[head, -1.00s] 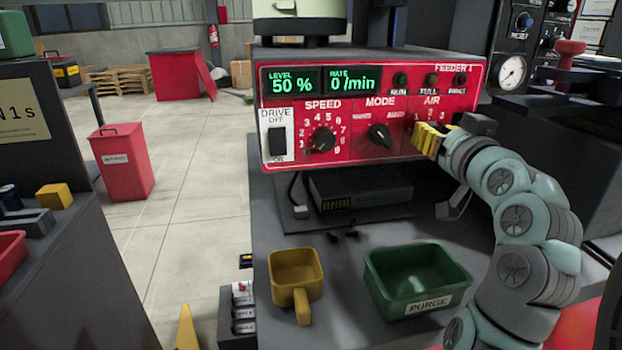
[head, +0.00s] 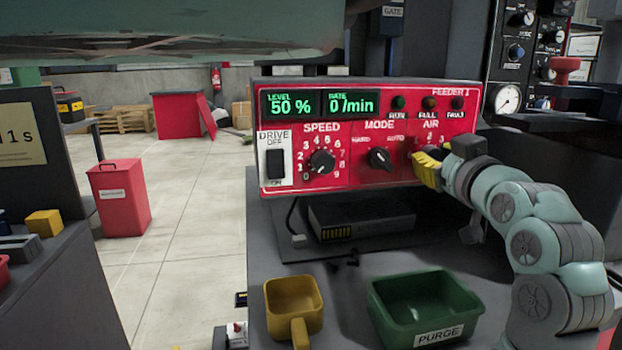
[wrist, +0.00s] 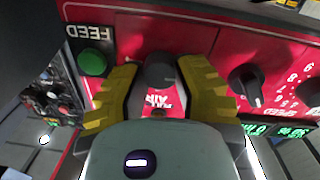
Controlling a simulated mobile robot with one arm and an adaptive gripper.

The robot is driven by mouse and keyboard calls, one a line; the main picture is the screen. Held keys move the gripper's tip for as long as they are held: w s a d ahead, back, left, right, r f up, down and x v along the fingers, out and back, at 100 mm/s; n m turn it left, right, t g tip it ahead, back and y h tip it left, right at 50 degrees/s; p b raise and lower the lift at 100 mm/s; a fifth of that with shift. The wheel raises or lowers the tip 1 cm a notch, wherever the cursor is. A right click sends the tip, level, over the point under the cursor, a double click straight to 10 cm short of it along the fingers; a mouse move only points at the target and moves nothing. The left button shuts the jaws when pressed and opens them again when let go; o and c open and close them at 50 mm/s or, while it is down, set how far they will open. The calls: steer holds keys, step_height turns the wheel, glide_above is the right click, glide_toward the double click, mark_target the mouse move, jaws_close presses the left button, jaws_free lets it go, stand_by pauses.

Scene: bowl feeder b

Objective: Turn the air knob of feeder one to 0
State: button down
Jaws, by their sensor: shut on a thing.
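Feeder one is the red control panel (head: 345,185) labelled FEEDER 1 in the head view. Its air knob is mostly hidden there behind my gripper (head: 428,168), at the right end of the panel. In the wrist view the dark air knob (wrist: 160,72) sits between the yellow fingers of my gripper (wrist: 159,75), which is shut on it. The AIR label shows below the knob, upside down. The knob's pointer and setting cannot be made out.
The mode knob (head: 380,158), speed knob (head: 322,161) and drive switch (head: 275,164) are left of my gripper. A green FEED button (wrist: 92,62) is close to one finger. Below the panel stand a yellow scoop (head: 293,305) and a green PURGE bin (head: 424,308).

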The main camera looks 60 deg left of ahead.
steer(key=shift+f, duration=0.25)
steer(key=c, duration=1.1)
jaws_free()
steer(key=o, duration=0.5)
steer(key=shift+r, duration=0.15)
steer(key=shift+r, duration=0.1)
